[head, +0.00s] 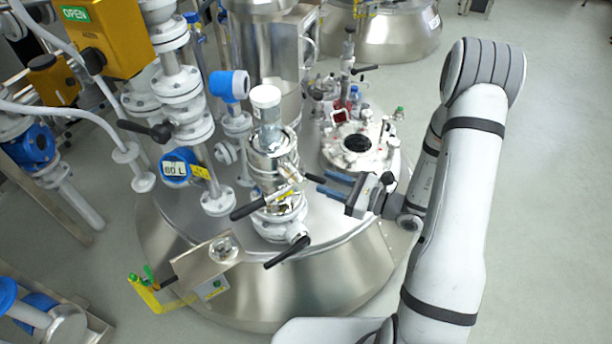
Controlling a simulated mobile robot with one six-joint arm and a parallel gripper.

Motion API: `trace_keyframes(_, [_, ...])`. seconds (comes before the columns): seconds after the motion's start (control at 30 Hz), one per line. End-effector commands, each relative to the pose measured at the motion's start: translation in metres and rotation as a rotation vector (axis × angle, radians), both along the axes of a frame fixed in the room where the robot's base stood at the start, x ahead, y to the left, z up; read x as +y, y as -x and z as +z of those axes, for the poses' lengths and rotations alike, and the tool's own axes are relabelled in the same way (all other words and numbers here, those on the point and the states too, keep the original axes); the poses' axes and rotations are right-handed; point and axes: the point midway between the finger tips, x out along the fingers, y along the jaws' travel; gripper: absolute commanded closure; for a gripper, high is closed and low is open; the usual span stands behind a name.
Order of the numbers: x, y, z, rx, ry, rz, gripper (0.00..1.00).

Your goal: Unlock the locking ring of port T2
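A metal port column (272,165) stands on the reactor lid, with a clear, white-capped canister (266,105) upright on top. I cannot read a T2 label on it. Around its middle is a metal collar, probably the locking ring (262,183). A lever with a black grip (247,211) slants from the lower left up towards the column's right side. A second black handle (287,252) sits lower, at the flange. My gripper (318,184) is right of the column, its two blue fingers pointing left. They are apart with nothing between them, and seem clear of the lever.
A white round manway (378,150) with fittings lies behind my gripper. A blue gauge (176,167), pipe stacks and a yellow OPEN actuator (110,35) crowd the left. A tilted metal plate (206,262) is at the front. Floor (550,200) at right is clear.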

Motion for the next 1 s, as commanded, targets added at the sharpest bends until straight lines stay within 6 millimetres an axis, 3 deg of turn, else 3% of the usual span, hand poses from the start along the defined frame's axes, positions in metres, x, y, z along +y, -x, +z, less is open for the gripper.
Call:
trace_keyframes(0.2, [0.033, -0.013, 0.000, 0.000, 0.000, 0.007, 0.65])
trace_keyframes(0.43, [0.055, -0.024, 0.000, 0.000, 0.002, 0.005, 0.65])
trace_keyframes(0.8, [0.060, -0.027, 0.000, 0.001, 0.001, 0.003, 0.66])
trace_keyframes(1.0, [0.060, -0.027, 0.000, 0.000, 0.000, 0.004, 0.82])
